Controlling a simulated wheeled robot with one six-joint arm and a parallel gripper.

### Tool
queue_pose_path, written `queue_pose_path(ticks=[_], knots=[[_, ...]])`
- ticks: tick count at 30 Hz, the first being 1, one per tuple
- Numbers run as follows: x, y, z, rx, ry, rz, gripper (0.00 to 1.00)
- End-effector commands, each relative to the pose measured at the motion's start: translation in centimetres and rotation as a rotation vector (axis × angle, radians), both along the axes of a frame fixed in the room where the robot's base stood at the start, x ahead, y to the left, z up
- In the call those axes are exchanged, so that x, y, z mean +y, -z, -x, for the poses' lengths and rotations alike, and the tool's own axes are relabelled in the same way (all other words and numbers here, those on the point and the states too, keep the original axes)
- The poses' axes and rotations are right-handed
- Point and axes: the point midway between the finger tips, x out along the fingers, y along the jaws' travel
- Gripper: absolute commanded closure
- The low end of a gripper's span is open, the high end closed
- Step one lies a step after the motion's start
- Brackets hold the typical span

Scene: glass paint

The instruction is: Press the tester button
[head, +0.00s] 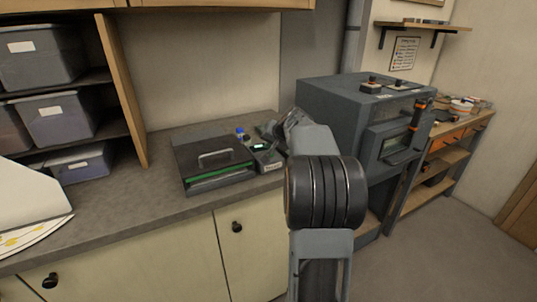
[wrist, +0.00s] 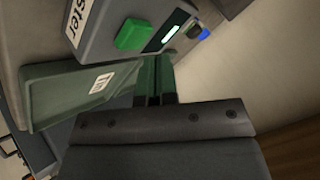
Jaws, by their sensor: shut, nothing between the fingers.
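The tester (head: 266,158) is a small grey box on the counter beside the dark case. The wrist view shows it close up, a grey body (wrist: 100,45) with a label ending in "ster". Its green button (wrist: 131,35) stands out from the face next to a small lit display (wrist: 166,38). My gripper (wrist: 155,70) is shut and empty, its fingers pointing toward the tester, just below the button and display in the wrist view. A gap seems to lie between fingertips and button. In the head view my gripper (head: 274,130) is beside the tester, partly hidden by my arm.
A dark case (head: 213,158) with a handle lies left of the tester. A blue-capped bottle (head: 240,131) stands behind. A green-grey tray (wrist: 65,95) with a label lies beside the tester. A large grey oven-like cabinet (head: 345,105) stands right.

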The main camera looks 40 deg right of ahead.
Motion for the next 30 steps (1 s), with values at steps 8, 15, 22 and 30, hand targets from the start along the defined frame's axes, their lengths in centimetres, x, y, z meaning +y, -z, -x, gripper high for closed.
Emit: queue_pose_path(ticks=[8, 15, 22, 30], knots=[[0.00, 0.00, 0.00, 0.000, 0.000, 0.000, 1.00], [0.00, 0.00, 0.00, 0.000, 0.000, 0.000, 1.00], [0.00, 0.08, 0.00, 0.000, 0.000, 0.000, 1.00], [0.00, 0.85, -0.01, 0.000, 0.000, 0.000, 1.00]])
